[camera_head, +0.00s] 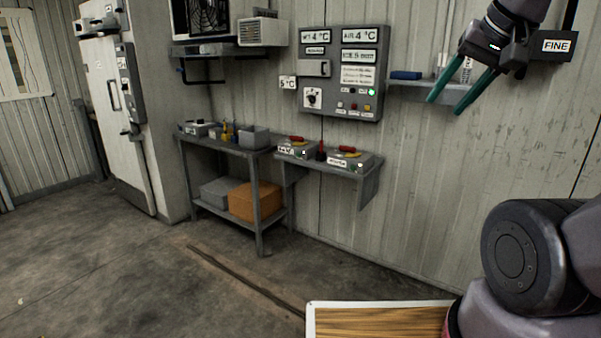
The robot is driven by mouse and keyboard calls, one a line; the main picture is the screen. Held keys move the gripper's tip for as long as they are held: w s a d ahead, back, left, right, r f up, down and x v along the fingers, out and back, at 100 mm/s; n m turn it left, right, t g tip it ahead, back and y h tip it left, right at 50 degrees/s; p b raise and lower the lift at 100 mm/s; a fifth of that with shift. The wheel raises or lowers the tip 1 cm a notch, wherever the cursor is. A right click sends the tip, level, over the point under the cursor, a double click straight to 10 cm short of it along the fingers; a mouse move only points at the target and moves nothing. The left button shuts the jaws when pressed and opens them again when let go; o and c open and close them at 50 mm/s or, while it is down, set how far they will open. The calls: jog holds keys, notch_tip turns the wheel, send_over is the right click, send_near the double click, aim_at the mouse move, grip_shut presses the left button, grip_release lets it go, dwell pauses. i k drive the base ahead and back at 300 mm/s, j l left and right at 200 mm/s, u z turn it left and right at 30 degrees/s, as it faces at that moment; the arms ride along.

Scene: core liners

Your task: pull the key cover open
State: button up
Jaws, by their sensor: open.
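A grey control panel (340,75) is fixed to the back wall, with temperature labels along its top. On its left half is a flat grey cover with a small upright handle (326,68); I take this for the key cover, and it looks shut. Its label is too small to read. A black knob (313,97) sits below it. My gripper (445,105) hangs at the upper right, with its two teal fingers apart and nothing between them. In the picture it is to the right of the panel, apart from the cover.
A small wall shelf (402,84) with a blue item (406,75) lies between the panel and my gripper. Below the panel, a shelf (360,171) holds devices with red and yellow handles. A grey table (185,137) stands left. The floor in front is clear.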

aim_at(306, 66)
jog(key=i+j, duration=0.3)
jog(key=i, duration=0.15)
jog(key=i+j, duration=0.35)
jog(key=i+j+z, duration=0.1)
jog(key=i+j, duration=0.45)
